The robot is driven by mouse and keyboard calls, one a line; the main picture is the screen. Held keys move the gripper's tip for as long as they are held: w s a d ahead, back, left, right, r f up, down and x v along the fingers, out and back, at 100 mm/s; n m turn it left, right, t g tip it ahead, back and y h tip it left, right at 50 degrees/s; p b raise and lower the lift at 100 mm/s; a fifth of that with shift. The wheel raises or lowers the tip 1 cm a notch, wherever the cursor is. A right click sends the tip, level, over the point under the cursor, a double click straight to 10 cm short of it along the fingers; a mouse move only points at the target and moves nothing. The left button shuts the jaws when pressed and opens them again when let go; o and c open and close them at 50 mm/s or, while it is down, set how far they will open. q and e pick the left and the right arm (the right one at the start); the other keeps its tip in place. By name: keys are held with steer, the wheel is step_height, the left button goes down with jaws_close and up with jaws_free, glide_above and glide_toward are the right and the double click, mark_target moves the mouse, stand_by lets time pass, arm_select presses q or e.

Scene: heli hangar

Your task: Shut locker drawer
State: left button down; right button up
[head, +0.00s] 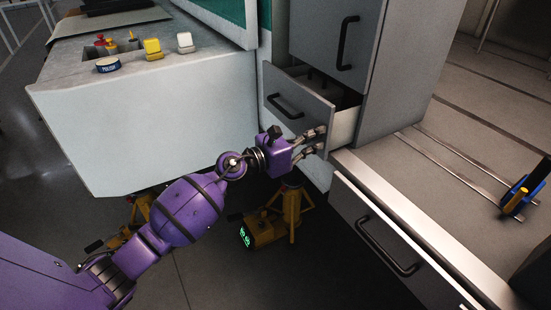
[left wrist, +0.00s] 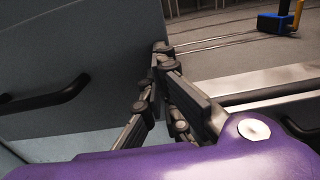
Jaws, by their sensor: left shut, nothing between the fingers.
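The locker drawer (head: 283,113) is grey with a black bar handle, and it stands pulled out from the locker (head: 395,70) in the head view. Its pale side wall and dark inside show behind the front. My left gripper (head: 321,139) is shut and empty at the lower right edge of the drawer front. In the left wrist view, its closed fingers (left wrist: 161,55) overlap the right edge of the grey drawer front (left wrist: 100,60). I cannot tell whether they touch it. My right gripper is out of view.
A closed door or drawer with a black handle (head: 346,42) sits above. Another handled front (head: 375,235) is low at the right. A pale bench (head: 150,125) with small containers stands left. Yellow jacks (head: 290,208) stand on the floor below.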

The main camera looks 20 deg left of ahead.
arm_select(q)
steer(key=b, duration=0.1)
glide_above(341, 146)
steer(key=shift+s+a+f, duration=0.1)
steer(key=shift+s+a, duration=0.25)
steer(key=shift+w+d, duration=0.3)
steer(key=shift+w, duration=0.05)
steer(key=shift+r, duration=0.2)
